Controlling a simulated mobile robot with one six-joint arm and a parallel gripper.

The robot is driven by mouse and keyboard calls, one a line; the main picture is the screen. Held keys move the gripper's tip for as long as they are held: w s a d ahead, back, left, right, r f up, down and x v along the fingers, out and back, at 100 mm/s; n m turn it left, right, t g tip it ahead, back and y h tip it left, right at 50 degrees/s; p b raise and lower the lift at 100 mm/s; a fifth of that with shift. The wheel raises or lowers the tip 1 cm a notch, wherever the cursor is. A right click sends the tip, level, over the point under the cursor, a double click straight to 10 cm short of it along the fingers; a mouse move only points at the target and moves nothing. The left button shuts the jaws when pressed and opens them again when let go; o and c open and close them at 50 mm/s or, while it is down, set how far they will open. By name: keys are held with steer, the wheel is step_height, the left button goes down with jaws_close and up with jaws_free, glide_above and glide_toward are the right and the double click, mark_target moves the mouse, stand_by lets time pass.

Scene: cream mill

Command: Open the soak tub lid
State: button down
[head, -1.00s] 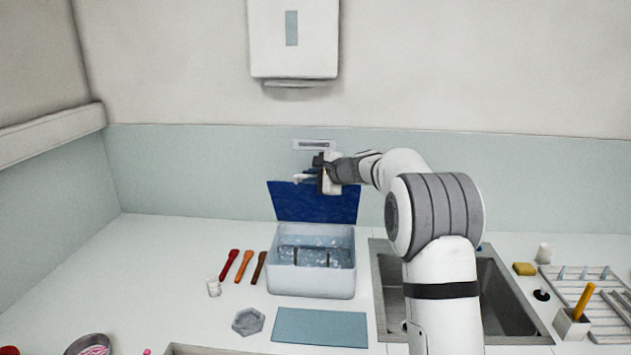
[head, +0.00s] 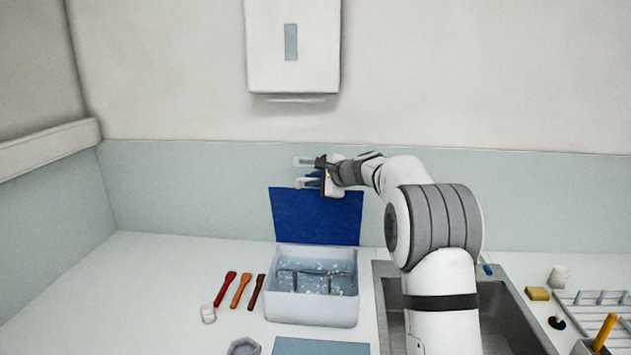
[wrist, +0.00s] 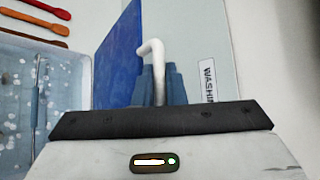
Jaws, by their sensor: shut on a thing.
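The soak tub (head: 312,311) is a pale, translucent box holding bluish liquid with white specks and a dark wire handle or rack. Its blue lid (head: 317,218) stands raised, nearly upright, at the tub's back edge. My gripper (head: 310,178) is at the lid's top edge. In the wrist view the lid (wrist: 118,60) stands left of the blue-grey fingers, and a white hooked handle (wrist: 157,70) lies between them. My gripper is shut on this handle. The tub (wrist: 15,100) shows at the left of the wrist view.
A sink (head: 510,320) is at the right, partly behind my arm. A white dispenser (head: 292,60) hangs on the wall above.

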steer(key=c, duration=1.6)
jaws_free()
steer(key=shift+s, duration=0.1)
steer(key=shift+o, duration=0.5)
steer(key=shift+d, duration=0.1)
steer(key=b+v, duration=0.2)
steer(key=v, duration=0.5)
steer(key=shift+s+d, duration=0.25)
steer(key=shift+r, duration=0.1)
steer(key=s+d+f+n+g+h, duration=0.1)
steer(key=s+f+n, duration=0.4)
steer(key=s, duration=1)
steer(key=s+f+n+g+h, duration=0.3)
steer(key=s+f+n+h, duration=0.1)
steer(key=s, duration=1.2)
steer(key=s+d+f+n+g+h, duration=0.1)
steer(key=s+f+n, duration=0.5)
steer(key=s, duration=0.9)
steer(key=f+g+h, duration=0.1)
steer(key=h, duration=0.1)
steer(key=shift+s+d+g+h, duration=0.3)
steer(key=shift+d+g, duration=0.05)
steer(key=shift+g, duration=0.05)
